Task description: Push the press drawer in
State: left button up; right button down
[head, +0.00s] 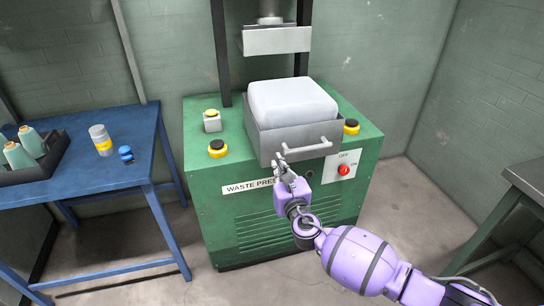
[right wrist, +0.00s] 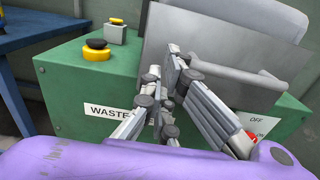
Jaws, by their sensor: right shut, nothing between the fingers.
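The press drawer (head: 270,142) is a grey metal box with a bar handle (head: 308,148). It stands out from the front of the green waste press (head: 225,185) and holds a pale grey block (head: 292,102). My right gripper (head: 281,160) is shut and empty, at the lower left of the drawer front. In the right wrist view its fingers (right wrist: 165,70) are together in front of the drawer face (right wrist: 215,50), left of the handle (right wrist: 240,75). Whether they touch the face I cannot tell. My left gripper is not in view.
A press plate (head: 276,40) hangs above the drawer. Buttons (head: 218,148) sit on the press top, and a red switch (head: 344,170) is on its front. A blue table (head: 100,180) with spools stands left, a grey table (head: 525,180) right.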

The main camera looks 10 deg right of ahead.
aim_at(270, 150)
jog(key=w, duration=0.4)
jog(key=shift+w+a+f, duration=0.1)
jog(key=shift+w, duration=0.25)
jog(key=shift+w+b, duration=0.3)
jog(key=shift+w, duration=0.4)
